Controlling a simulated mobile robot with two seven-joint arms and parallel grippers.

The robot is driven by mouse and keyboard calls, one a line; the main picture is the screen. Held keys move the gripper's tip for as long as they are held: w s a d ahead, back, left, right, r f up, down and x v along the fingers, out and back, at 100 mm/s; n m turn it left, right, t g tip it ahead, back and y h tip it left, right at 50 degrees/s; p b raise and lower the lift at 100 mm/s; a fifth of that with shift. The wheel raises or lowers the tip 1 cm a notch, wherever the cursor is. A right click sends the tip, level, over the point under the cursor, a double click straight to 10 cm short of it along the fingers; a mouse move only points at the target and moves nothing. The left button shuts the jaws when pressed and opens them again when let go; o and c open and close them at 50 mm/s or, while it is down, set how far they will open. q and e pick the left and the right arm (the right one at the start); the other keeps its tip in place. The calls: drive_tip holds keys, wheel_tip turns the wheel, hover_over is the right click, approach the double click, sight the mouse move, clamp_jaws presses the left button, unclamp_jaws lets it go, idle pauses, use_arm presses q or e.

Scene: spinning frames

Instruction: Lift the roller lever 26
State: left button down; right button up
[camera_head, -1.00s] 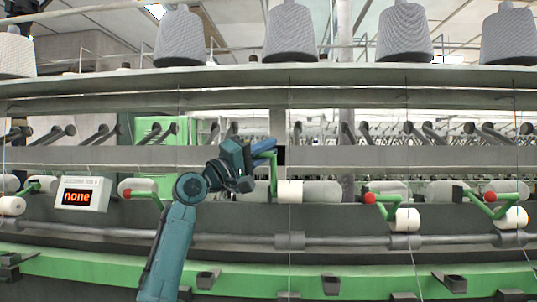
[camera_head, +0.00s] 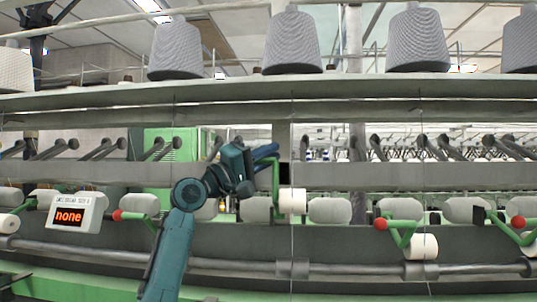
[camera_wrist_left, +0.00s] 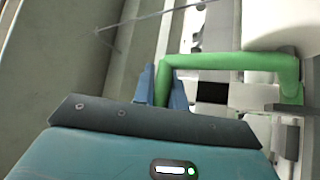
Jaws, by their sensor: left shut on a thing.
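The green roller lever (camera_head: 275,178) stands upright at the middle of the spinning frame, beside a white roller (camera_head: 292,201). My left gripper (camera_head: 266,153) is at the lever's upper end. In the left wrist view, the blue fingers of the gripper (camera_wrist_left: 163,88) are shut on the end of the green lever (camera_wrist_left: 230,62), which runs off to the right and bends down. The knob end of this lever is hidden between the fingers. My right gripper is not in view.
Other green levers with red knobs hang lower, such as one at right (camera_head: 400,232) and one at left (camera_head: 135,216). A display box (camera_head: 76,212) reads "none". Grey yarn cones (camera_head: 291,42) stand on the shelf above. A long grey bar (camera_head: 225,265) runs below the rollers.

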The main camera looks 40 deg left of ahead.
use_arm(q)
drive_tip(key=shift+w+f, duration=0.3)
drive_tip(key=shift+f, duration=0.2)
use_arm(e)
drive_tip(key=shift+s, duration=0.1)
use_arm(q)
drive_tip(key=c, duration=1.8)
unclamp_jaws()
drive_tip(key=shift+a, duration=0.1)
drive_tip(key=shift+o, duration=1.4)
drive_tip(key=shift+w+a+f, duration=0.1)
drive_tip(key=shift+w+a, duration=0.05)
drive_tip(key=shift+o, duration=0.4)
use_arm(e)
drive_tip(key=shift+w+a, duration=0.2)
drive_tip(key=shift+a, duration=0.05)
